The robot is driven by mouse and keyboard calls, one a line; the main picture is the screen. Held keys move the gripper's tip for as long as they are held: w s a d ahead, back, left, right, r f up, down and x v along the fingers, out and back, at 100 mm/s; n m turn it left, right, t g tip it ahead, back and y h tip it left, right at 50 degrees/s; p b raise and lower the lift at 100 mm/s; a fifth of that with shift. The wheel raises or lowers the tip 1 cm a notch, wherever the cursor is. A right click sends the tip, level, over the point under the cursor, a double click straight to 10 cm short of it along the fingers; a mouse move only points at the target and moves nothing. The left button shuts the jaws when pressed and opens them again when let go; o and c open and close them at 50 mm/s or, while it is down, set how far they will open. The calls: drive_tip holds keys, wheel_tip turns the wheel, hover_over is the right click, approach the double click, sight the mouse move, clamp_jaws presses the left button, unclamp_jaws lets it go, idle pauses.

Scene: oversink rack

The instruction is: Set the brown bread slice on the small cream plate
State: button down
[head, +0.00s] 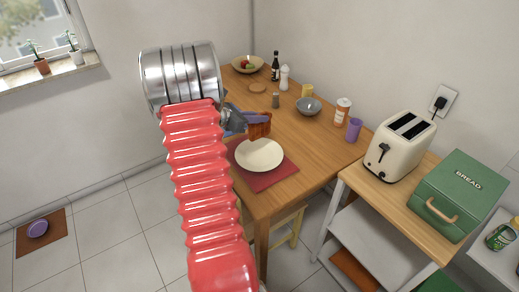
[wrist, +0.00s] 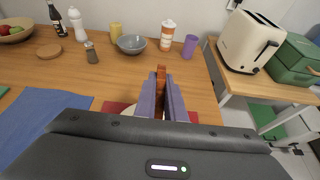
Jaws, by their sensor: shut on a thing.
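My gripper (head: 240,123) is shut on the brown bread slice (head: 259,126) and holds it above the table, at the back edge of the small cream plate (head: 259,155) in the head view. The slice is seen edge-on between my fingers in the wrist view (wrist: 161,78). The plate rests on a red placemat (head: 262,180) and looks empty where it shows. In the wrist view my gripper and its fingers hide most of the plate. I cannot tell how high the slice is above the plate.
The wooden table (head: 317,150) also bears a grey bowl (head: 308,107), a purple cup (head: 354,129), a white and orange container (head: 342,111), a pepper mill (head: 276,100) and a blue cloth (wrist: 42,120). A toaster (head: 396,152) and green bread box (head: 459,195) stand to the right.

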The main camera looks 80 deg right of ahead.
sight(260, 137)
wheel_tip(260, 137, down, 6)
idle(0.5)
drive_tip(key=shift+f, duration=1.85)
drive_tip(key=shift+f, duration=0.1)
drive_tip(key=c, duration=1.8)
unclamp_jaws()
drive_tip(key=shift+c, duration=0.2)
drive_tip(key=v, duration=1.2)
drive_tip(key=shift+w, duration=0.1)
